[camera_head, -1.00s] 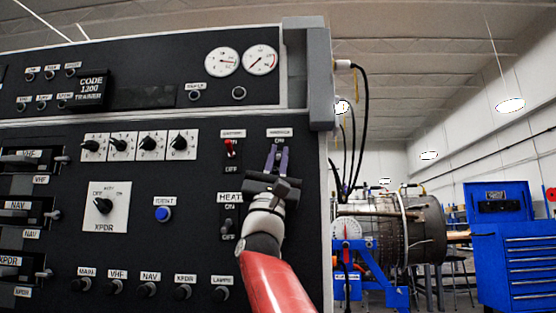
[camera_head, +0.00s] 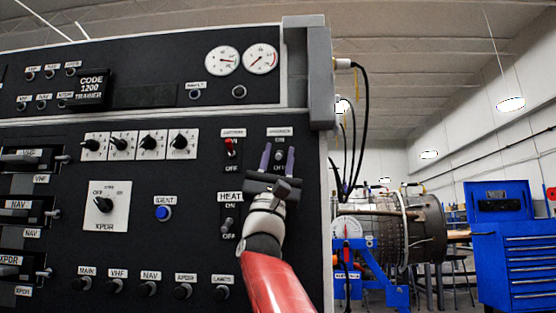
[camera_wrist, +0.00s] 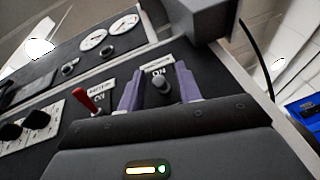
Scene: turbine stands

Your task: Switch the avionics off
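The avionics switch (camera_head: 279,155) is a small grey toggle on a dark plate under a white label, near the right edge of the black panel. My gripper (camera_head: 277,158) is open in front of it, with one purple finger on each side of the toggle. In the wrist view, the grey toggle (camera_wrist: 160,84) shows between the two spread fingers (camera_wrist: 158,88), with an ON mark just above it. I see gaps beside the toggle, so the fingers do not appear closed on it. I cannot tell for sure whether the lever points up or down.
A red toggle (camera_head: 230,146) sits close left of my gripper, and the heat switch (camera_head: 228,223) is below it. A blue ident button (camera_head: 163,213) is further left. A grey post (camera_head: 320,75) juts out at the upper right. An engine (camera_head: 400,225) stands behind.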

